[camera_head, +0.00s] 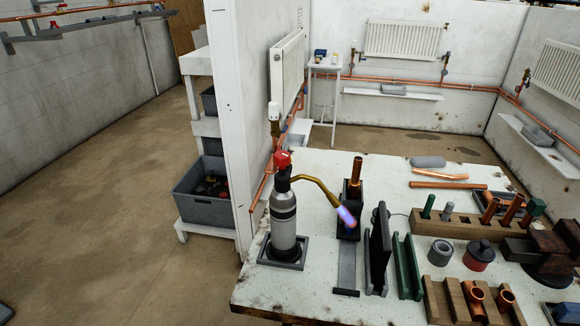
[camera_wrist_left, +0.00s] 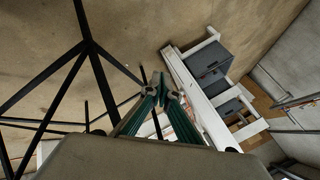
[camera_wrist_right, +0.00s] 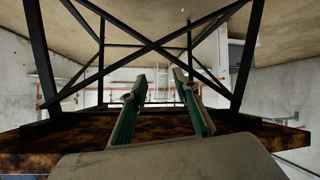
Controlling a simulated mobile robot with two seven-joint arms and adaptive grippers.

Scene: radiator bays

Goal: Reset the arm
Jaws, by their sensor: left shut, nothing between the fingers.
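My left gripper (camera_wrist_left: 172,94) shows in the left wrist view, its green fingers meeting at the tips with nothing between them. It hangs in free air over the brown floor. My right gripper (camera_wrist_right: 158,78) shows in the right wrist view, its two green fingers parallel and apart with nothing between them. It is close to the black legs and rusty underside of a table (camera_wrist_right: 110,126). Neither gripper shows in the head view.
The workbench (camera_head: 255,293) carries a torch bottle (camera_head: 284,215) with a lit flame, wooden blocks (camera_head: 455,224) and copper pipes (camera_head: 447,185). A white partition (camera_head: 243,90) and a shelf with grey bins (camera_head: 203,190) stand left of it.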

